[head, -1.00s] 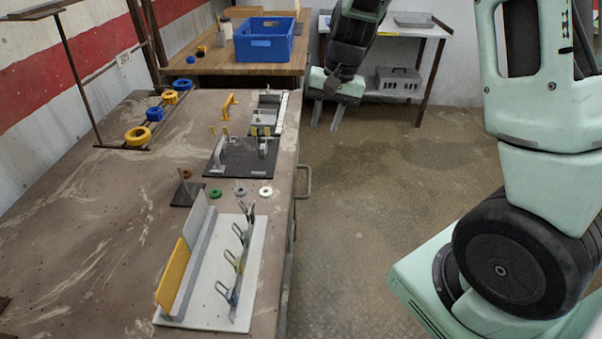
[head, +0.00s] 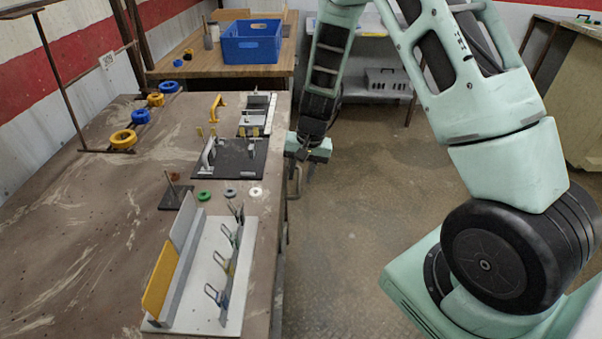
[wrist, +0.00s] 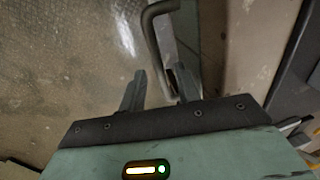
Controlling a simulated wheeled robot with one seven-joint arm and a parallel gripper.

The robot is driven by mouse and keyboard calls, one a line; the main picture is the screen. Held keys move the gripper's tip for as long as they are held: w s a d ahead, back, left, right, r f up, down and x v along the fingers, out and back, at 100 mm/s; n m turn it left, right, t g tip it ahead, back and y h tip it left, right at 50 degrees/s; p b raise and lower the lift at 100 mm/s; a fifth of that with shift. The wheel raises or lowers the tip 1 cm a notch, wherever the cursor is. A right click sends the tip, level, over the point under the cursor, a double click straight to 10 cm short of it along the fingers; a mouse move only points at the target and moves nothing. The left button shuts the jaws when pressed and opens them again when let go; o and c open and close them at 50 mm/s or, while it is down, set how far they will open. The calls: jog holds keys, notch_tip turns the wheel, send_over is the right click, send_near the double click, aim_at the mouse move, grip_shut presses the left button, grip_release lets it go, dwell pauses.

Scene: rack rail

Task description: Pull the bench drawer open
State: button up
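The bench (head: 90,230) runs along the left in the head view, its drawer side facing the open floor. The drawer's grey bar handle (head: 297,181) sticks out from that side, partly hidden by my gripper (head: 303,168). In the wrist view the bent handle (wrist: 152,38) runs down toward the gap between the fingers of my gripper (wrist: 160,88). The fingers are apart, with the handle's near end between or just beyond them. I cannot tell whether they touch it. The drawer front is seen nearly edge-on, so any gap there is unclear.
A white fixture board (head: 235,290) with several clamps, a black plate (head: 240,160) and yellow and blue rings (head: 123,139) lie on the bench. A blue crate (head: 251,42) stands on a wooden table behind. The floor (head: 350,230) right of the bench is clear.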

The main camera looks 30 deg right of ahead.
jog(key=shift+f, duration=0.2)
jog(key=shift+c, duration=0.2)
grip_shut()
jog(key=s+d+b, duration=0.3)
jog(key=s+d, duration=0.4)
jog(key=d, duration=0.4)
jog(key=s+d+b, duration=0.4)
jog(key=s+d, duration=0.3)
jog(key=d, duration=0.3)
jog(key=shift+s+d, duration=0.25)
jog(key=shift+d, duration=0.1)
jog(key=shift+r, duration=0.1)
jog(key=shift+o, duration=0.2)
grip_release()
